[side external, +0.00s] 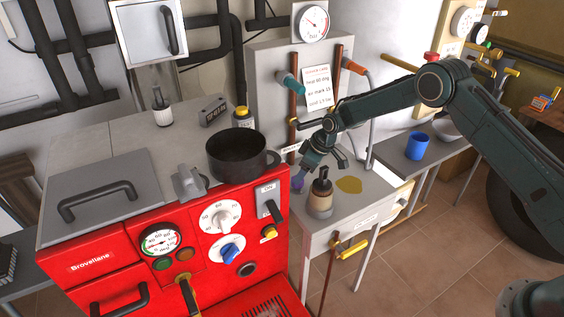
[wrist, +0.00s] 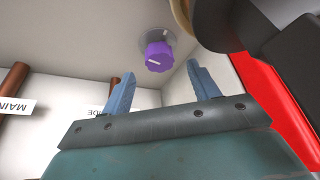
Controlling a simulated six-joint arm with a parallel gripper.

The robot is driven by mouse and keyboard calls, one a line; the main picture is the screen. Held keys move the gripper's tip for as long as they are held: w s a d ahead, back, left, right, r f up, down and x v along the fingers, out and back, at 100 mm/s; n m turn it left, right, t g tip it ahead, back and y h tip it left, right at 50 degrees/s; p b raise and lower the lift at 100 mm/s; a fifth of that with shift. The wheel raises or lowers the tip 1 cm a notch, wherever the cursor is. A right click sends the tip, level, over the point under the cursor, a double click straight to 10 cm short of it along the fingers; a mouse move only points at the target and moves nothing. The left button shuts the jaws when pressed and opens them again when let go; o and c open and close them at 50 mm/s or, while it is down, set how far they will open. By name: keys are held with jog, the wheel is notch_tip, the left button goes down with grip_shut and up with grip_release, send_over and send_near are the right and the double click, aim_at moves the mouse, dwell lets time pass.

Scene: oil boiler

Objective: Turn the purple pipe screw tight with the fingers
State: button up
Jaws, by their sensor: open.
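The purple pipe screw (wrist: 158,57) shows in the wrist view as a ridged knob with a white mark, set on a grey round base on a pale surface. In the side external view it is a small purple shape (side external: 298,182) just below my gripper, partly hidden. My gripper (wrist: 161,85) is open, with its two blue-grey fingers apart and nothing between them. The screw appears beyond the fingertips, between their lines, and apart from them. In the side external view my gripper (side external: 318,165) is above the small table beside the red boiler.
A tan oil can with a dark top (side external: 320,197) stands close to my gripper, and a dark rounded thing (wrist: 240,20) fills the wrist view's upper right. The red boiler (side external: 205,265) with a black pot (side external: 238,152) is to the left. A yellow spill (side external: 349,185) lies on the table.

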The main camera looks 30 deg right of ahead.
jog(key=shift+x, duration=1.8)
jog(key=c, duration=1)
